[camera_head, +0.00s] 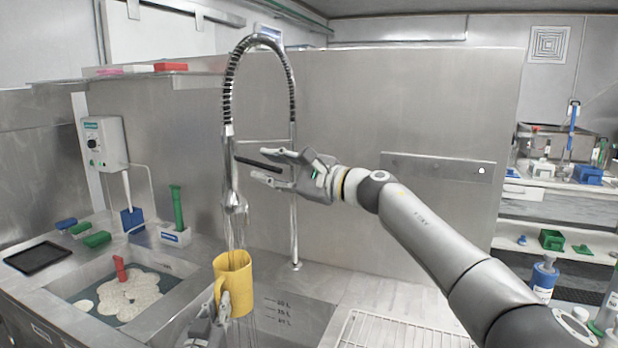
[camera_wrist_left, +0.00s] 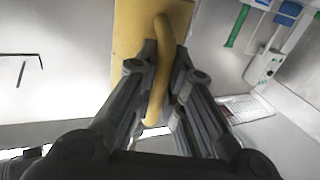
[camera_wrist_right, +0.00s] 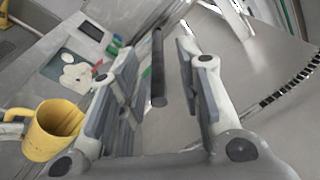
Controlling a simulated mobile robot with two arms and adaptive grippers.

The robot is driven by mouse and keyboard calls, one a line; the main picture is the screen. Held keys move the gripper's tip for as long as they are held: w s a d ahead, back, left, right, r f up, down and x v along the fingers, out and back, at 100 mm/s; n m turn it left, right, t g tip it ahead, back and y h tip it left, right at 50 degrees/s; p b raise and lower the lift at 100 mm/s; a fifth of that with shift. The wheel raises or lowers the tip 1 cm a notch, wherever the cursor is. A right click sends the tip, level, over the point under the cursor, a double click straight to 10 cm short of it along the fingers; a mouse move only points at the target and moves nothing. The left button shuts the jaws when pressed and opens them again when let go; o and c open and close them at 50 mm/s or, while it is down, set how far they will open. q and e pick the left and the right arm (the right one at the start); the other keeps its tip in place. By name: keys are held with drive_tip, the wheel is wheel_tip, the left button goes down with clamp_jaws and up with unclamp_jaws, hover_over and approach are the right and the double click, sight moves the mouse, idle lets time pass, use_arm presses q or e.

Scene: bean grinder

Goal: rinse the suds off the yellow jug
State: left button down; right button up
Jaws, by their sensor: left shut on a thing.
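The yellow jug (camera_head: 235,275) is roughly upright under the tap's spray head (camera_head: 235,198), its mouth up. Streams of water fall from the spray head onto the jug. My left gripper (camera_head: 218,306) is shut on the jug's handle, also seen close up in the left wrist view (camera_wrist_left: 160,70). I cannot make out suds on the jug. My right gripper (camera_head: 268,168) is open around the dark tap lever (camera_head: 258,163). In the right wrist view the lever (camera_wrist_right: 158,70) lies between the fingers with gaps on both sides.
The left basin (camera_head: 185,268) holds foamy water and a red-handled tool (camera_head: 120,268). A green-handled brush (camera_head: 178,210) stands in a holder behind it. A wire rack (camera_head: 400,330) lies right of the rinsing basin. The steel splash wall (camera_head: 400,110) stands behind.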

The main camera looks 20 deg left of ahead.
drive_tip(key=v, duration=1.1)
drive_tip(key=shift+d, duration=0.15)
idle(0.8)
drive_tip(key=shift+s+f+m, duration=0.1)
drive_tip(key=shift+s+m, duration=0.05)
drive_tip(key=shift+m, duration=0.15)
drive_tip(key=c, duration=0.5)
drive_tip(key=shift+s+a+f+m, duration=0.15)
drive_tip(key=shift+s+a+m, duration=0.1)
drive_tip(key=shift+m, duration=0.25)
clamp_jaws()
drive_tip(key=s+a+f+m+t+y, duration=0.1)
drive_tip(key=s+f+m, duration=0.2)
drive_tip(key=m, duration=0.8)
drive_tip(key=s+a+f+m+t+y, duration=0.1)
drive_tip(key=s+a+f+m, duration=0.15)
drive_tip(key=m, duration=0.85)
drive_tip(key=w+a+r, duration=0.4)
drive_tip(key=w+a, duration=0.1)
drive_tip(key=a, duration=0.2)
drive_tip(key=shift+a+r, duration=0.2)
drive_tip(key=shift+a, duration=0.1)
